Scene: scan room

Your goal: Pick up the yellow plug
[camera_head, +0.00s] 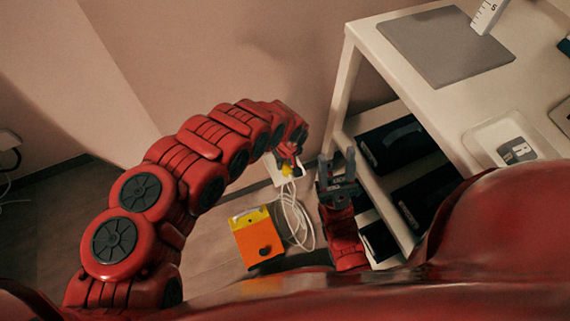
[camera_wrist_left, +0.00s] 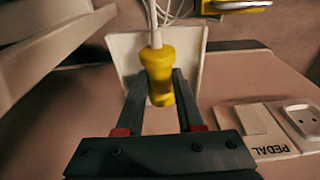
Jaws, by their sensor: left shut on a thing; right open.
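The yellow plug (camera_wrist_left: 159,72) sits between the two fingers of my left gripper (camera_wrist_left: 157,88), with a white cable running from its top in the left wrist view. My left gripper is shut on it. In the head view the yellow plug (camera_head: 287,169) shows small beside my left gripper (camera_head: 291,158), low by the wall. My right gripper (camera_head: 337,168) is open and empty, just right of the plug, with its fingers pointing up.
A white panel (camera_wrist_left: 122,50) is behind the plug. A wall socket (camera_wrist_left: 303,119) and a PEDAL label (camera_wrist_left: 272,150) are at right. An orange and yellow box (camera_head: 256,242) and coiled white cable (camera_head: 306,232) lie below. A white table (camera_head: 440,105) with shelves stands at right.

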